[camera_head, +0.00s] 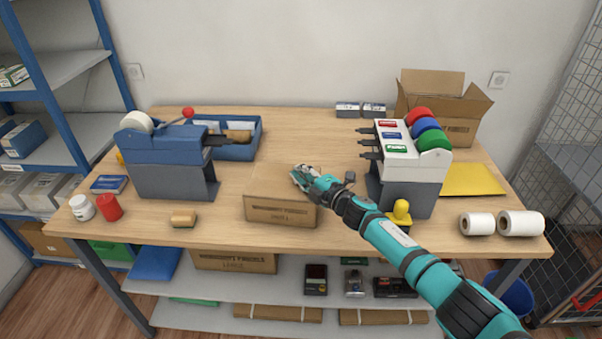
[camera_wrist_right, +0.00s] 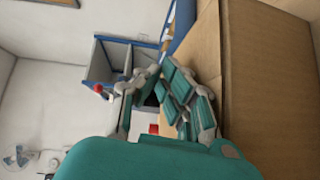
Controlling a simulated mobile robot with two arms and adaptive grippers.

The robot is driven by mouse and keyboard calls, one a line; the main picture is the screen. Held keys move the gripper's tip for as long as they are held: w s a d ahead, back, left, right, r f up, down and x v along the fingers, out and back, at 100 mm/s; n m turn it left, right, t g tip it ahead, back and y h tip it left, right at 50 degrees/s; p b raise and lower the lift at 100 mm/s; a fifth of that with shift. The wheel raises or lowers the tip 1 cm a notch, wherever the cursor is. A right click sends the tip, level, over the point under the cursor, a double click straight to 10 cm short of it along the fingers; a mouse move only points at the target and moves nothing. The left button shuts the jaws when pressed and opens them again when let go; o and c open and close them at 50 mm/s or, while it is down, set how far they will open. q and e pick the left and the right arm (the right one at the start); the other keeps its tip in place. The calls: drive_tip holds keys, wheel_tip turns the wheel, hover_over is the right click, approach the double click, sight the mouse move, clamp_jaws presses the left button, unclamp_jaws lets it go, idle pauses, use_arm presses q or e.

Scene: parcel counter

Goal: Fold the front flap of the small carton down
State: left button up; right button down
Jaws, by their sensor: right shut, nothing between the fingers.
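The small carton (camera_head: 281,213) stands on the middle of the counter near its front edge, its printed front facing me. Its top looks flat and covered in the head view; I cannot tell the front flap apart from the other flaps. My right gripper (camera_head: 299,176) is shut and empty at the right part of the carton's top, hiding some of it. I cannot tell whether it touches the cardboard. In the right wrist view the gripper (camera_wrist_right: 168,92) shows beside a large brown cardboard surface (camera_wrist_right: 272,95) at the right. My left gripper is not in view.
A blue-grey tape dispenser (camera_head: 170,178) stands left of the carton, and a dispenser with coloured rolls (camera_head: 410,185) stands close on the right. A small tan roll (camera_head: 184,218) lies front left. A larger open carton (camera_head: 455,130) stands back right. The counter behind the carton is clear.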

drive_tip(key=shift+d, duration=0.1)
drive_tip(key=f+v, duration=0.1)
drive_tip(key=v, duration=1.1)
drive_tip(key=shift+r, duration=0.4)
